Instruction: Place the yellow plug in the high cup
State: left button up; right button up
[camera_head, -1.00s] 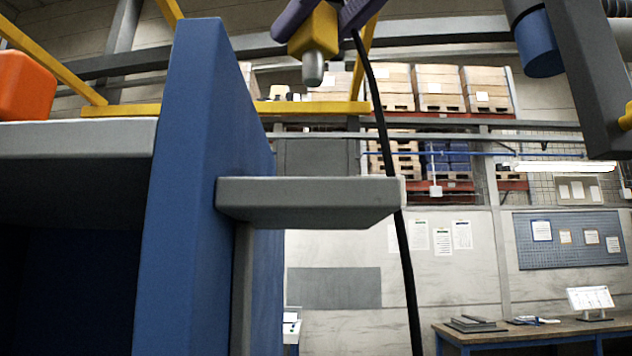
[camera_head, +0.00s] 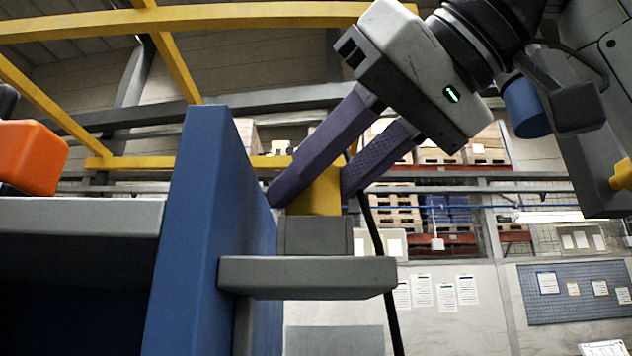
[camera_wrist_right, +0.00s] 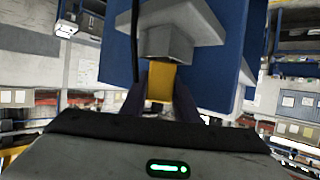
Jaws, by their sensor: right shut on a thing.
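The yellow plug (camera_head: 315,190) is between the purple fingers of my right gripper (camera_head: 312,191), which is shut on it. The plug is upright, and its yellow body meets the top of the grey cup (camera_head: 315,236). Its metal tip is hidden, apparently inside the cup. The cup stands on a small grey shelf (camera_head: 308,277) fixed to the blue wall. In the right wrist view the yellow plug (camera_wrist_right: 161,80) lines up with the grey cup (camera_wrist_right: 166,45). My left gripper is not in view.
A tall blue panel (camera_head: 205,200) stands close beside the left fingertip. An orange block (camera_head: 32,157) sits on a grey ledge (camera_head: 80,215) at the left. A black cable (camera_head: 375,235) hangs right of the cup. Yellow bars (camera_head: 180,20) cross the top.

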jog(key=shift+s, duration=0.1)
jog(key=shift+f, duration=0.2)
jog(key=o, duration=1.1)
jog(key=shift+r, duration=0.25)
jog(key=b+v, duration=0.1)
jog(key=v, duration=1.1)
jog(key=shift+f, duration=0.2)
